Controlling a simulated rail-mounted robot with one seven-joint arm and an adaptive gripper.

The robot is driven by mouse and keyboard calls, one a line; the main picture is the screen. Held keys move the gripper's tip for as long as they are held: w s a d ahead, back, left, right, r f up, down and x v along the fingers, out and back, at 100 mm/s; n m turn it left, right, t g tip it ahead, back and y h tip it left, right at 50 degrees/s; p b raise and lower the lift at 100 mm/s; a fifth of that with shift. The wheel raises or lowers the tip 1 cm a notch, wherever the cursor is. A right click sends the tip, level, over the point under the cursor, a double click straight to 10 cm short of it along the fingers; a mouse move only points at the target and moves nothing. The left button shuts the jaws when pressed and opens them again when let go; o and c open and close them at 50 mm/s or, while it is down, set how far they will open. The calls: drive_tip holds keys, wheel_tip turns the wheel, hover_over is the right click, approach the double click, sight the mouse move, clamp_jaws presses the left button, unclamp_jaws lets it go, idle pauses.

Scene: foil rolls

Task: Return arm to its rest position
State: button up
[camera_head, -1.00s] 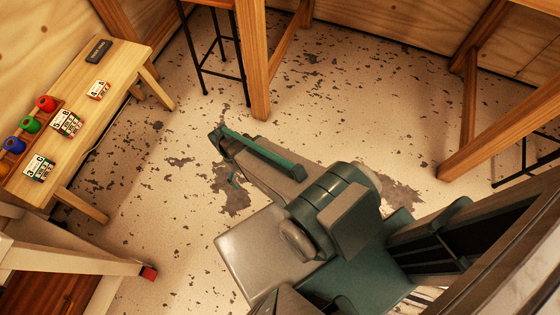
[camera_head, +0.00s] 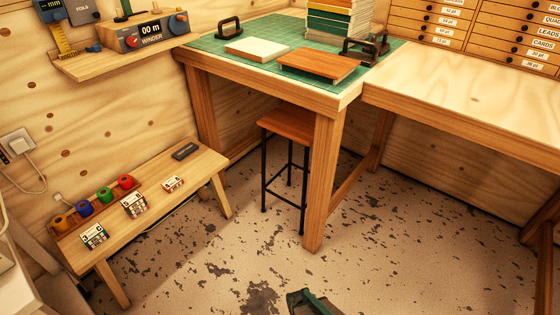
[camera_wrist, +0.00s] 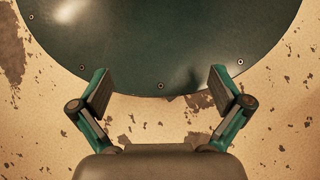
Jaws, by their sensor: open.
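My gripper (camera_wrist: 161,100) shows in the wrist view with its two green and grey fingers spread apart and nothing between them. A large dark green rounded surface with small screws, which seems to be my own base, fills the top of that view, with speckled floor beyond.
A low wooden bench (camera_head: 205,163) at the left holds colored foil rolls (camera_head: 84,208) and small labelled cards (camera_head: 134,205). A workbench (camera_head: 335,98) with a green mat stands behind, with a stool (camera_head: 290,125) by it. A winder (camera_head: 150,32) sits on a wall shelf. Open floor lies in front.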

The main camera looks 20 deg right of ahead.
wheel_tip(320, 180, up, 15)
drive_tip(key=w+t+p, duration=0.1)
drive_tip(key=p, duration=1.5)
drive_tip(key=shift+w, duration=0.4)
